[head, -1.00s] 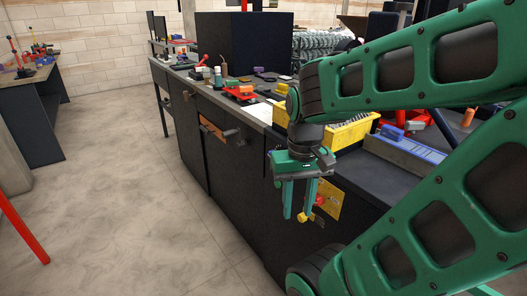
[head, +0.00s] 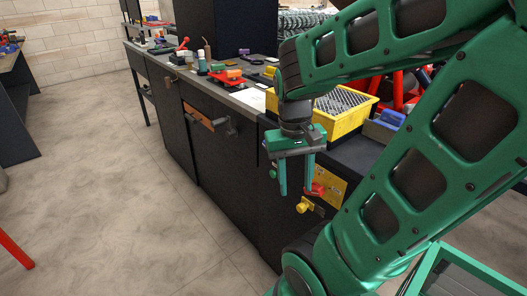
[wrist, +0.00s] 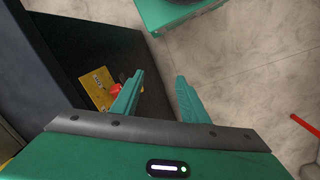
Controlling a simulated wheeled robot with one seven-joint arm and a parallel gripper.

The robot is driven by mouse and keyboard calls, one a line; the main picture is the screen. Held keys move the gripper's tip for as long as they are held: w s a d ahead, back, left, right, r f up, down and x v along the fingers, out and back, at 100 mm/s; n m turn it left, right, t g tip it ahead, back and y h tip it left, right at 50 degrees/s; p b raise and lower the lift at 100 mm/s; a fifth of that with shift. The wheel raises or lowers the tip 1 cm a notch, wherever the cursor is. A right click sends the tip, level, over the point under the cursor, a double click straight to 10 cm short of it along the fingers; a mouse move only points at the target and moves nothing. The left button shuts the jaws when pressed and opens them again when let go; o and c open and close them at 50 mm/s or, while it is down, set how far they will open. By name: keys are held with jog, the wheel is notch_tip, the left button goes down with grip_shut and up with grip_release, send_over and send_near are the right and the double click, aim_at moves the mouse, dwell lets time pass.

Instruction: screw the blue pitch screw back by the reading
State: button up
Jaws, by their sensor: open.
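My gripper (head: 296,190) hangs fingers-down in front of the dark bench's face in the head view. Its two green fingers are apart with nothing between them. In the wrist view my gripper (wrist: 160,78) is also open and empty, above the floor beside the bench. A blue block-like part (head: 392,118) shows on the bench top, partly hidden by my arm. I cannot tell whether it is the blue pitch screw. No reading is legible in either view.
A yellow panel (head: 329,183) with a red handle (head: 316,190) and a yellow knob (head: 304,205) is on the bench front; the panel also shows in the wrist view (wrist: 95,87). A yellow bin (head: 345,122) stands on the bench. Open floor (head: 120,200) lies left.

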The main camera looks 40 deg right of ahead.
jog(key=w+d+f+g+h, duration=0.2)
jog(key=w+d+f+h, duration=0.15)
jog(key=w, duration=0.25)
jog(key=w+d+f+g+h, duration=0.2)
jog(key=w+d+f+h, duration=0.15)
jog(key=w, duration=0.25)
jog(key=w+a+f+n+t+h, duration=0.1)
jog(key=w+a+n+t+h, duration=0.1)
jog(key=w+h, duration=0.35)
jog(key=w+a+f+n+t+h, duration=0.1)
jog(key=w+a+t+h, duration=0.15)
jog(key=w+h, duration=0.35)
jog(key=d+y, duration=0.1)
jog(key=d, duration=0.9)
jog(key=shift+w+r, duration=0.2)
jog(key=shift+d+g, duration=0.1)
jog(key=shift+g, duration=0.15)
grip_shut()
